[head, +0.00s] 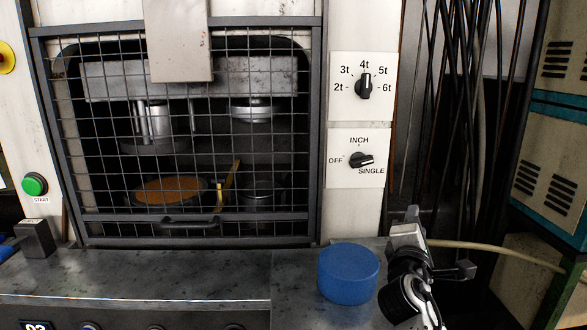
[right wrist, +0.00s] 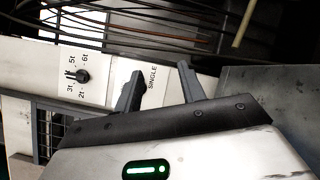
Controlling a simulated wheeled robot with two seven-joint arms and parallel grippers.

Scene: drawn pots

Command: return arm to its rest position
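My right arm comes up from the bottom right of the head view. Its gripper (head: 411,214) is in front of the dark gap, to the right of and below the white control panel, clear of the knobs. In the right wrist view the two grey fingers of this gripper (right wrist: 158,82) are apart with nothing between them. Behind them are the panel's tonnage knob (right wrist: 83,76) and the SINGLE label (right wrist: 151,78). My left arm and gripper are in neither view.
A closed mesh guard (head: 190,225) covers the press, with an orange-filled pan (head: 170,190) inside. The tonnage knob (head: 364,87) points up at 4t; the mode knob (head: 361,160) points right, near SINGLE. A blue cylinder (head: 348,273) stands on the bench left of my right arm. Cables hang behind.

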